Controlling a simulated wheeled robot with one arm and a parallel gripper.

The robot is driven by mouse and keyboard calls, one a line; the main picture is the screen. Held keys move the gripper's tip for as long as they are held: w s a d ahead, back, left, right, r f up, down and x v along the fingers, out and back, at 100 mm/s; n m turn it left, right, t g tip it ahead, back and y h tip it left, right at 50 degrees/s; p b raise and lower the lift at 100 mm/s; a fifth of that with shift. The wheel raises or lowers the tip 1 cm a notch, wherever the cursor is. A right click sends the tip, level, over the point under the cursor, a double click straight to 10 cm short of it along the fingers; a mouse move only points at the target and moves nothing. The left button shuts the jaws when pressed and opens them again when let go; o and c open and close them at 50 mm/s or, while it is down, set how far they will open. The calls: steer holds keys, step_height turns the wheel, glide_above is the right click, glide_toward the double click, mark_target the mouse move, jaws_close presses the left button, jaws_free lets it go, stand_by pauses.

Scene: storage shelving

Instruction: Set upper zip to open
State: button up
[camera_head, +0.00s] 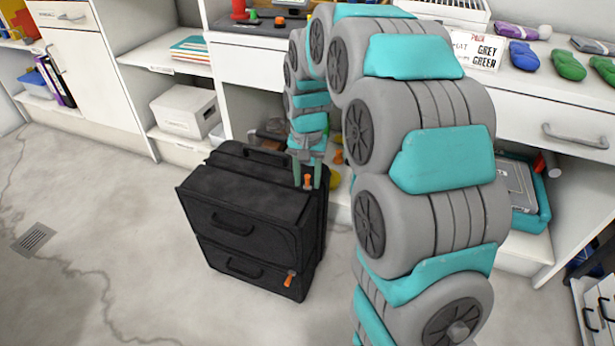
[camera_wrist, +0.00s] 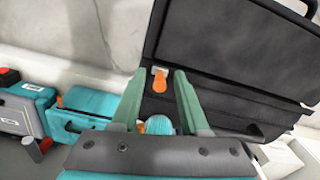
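A black bag (camera_head: 245,225) stands upright on the floor; its side also fills the upper right of the wrist view (camera_wrist: 230,45). Its upper zip has an orange pull (camera_head: 308,182) near the top right corner, and this pull also shows in the wrist view (camera_wrist: 159,80). A second orange pull (camera_head: 290,279) hangs lower on the front. My gripper (camera_head: 308,182) points down at the upper corner. Its green fingers are apart, with the upper pull between or just beyond their tips (camera_wrist: 159,74). Whether they touch it cannot be told.
Shelving with drawers (camera_head: 540,125) stands behind and right of the bag. A white box (camera_head: 186,110) sits on a low shelf. Teal cases (camera_wrist: 88,105) show at left in the wrist view. Floor left of the bag (camera_head: 110,220) is clear.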

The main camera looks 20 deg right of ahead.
jaws_close()
stand_by(1.3)
